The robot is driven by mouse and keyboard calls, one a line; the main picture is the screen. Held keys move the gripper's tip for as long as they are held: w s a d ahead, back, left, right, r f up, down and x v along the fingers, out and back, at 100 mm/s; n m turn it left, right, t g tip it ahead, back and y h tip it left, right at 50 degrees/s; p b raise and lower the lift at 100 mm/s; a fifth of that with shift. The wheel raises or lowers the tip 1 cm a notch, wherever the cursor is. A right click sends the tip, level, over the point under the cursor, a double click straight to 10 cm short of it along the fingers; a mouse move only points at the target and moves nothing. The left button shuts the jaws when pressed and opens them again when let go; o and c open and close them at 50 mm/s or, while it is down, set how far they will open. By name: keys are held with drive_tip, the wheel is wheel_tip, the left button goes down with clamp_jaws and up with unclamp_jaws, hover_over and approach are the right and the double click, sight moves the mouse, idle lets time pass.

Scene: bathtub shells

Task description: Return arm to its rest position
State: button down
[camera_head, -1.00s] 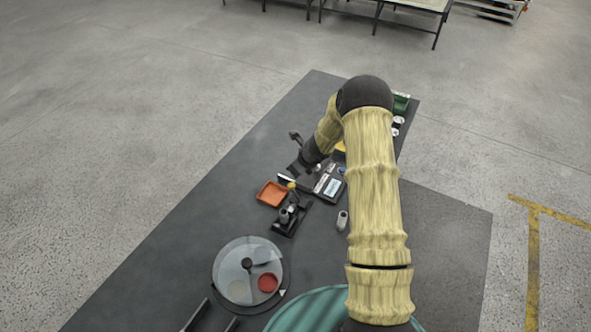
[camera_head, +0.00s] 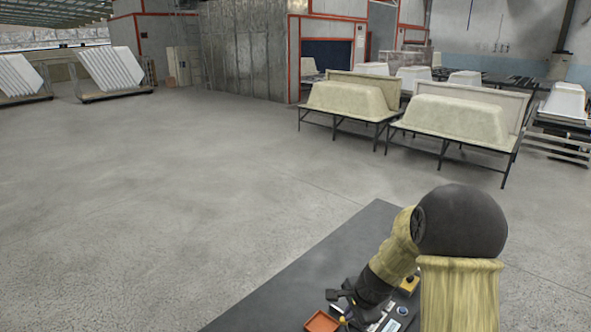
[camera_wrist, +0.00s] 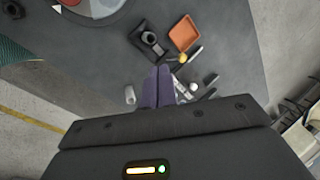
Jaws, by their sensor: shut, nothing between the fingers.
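My arm is bent over the dark workbench (camera_head: 290,283) in the head view, its large dark elbow at the lower right. My gripper (camera_head: 338,298) points down toward the bench there. In the wrist view my gripper (camera_wrist: 158,72) shows two purplish fingers pressed together with nothing between them. Small tools and an orange tray lie beyond the fingertips. I cannot tell the exact height of the fingertips above the bench.
The orange tray (camera_wrist: 185,33) also shows in the head view (camera_head: 321,321). A black fixture (camera_wrist: 149,40) stands beside it. A grey round disc (camera_wrist: 90,8) is at the wrist view's top. Bathtub shells (camera_head: 345,100) stand on racks far back; open floor lies between.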

drive_tip(key=s+r+n+h+b, duration=0.1)
drive_tip(key=s+r+n, duration=0.1)
drive_tip(key=s+n, duration=0.5)
drive_tip(key=s+d+r+n+h+b, duration=0.1)
drive_tip(key=s+r+n+b, duration=0.1)
drive_tip(key=s+n, duration=0.5)
drive_tip(key=s, duration=0.4)
drive_tip(key=shift+s+g+b, duration=0.3)
drive_tip(key=shift+s+g, duration=0.05)
drive_tip(key=shift+g, duration=0.05)
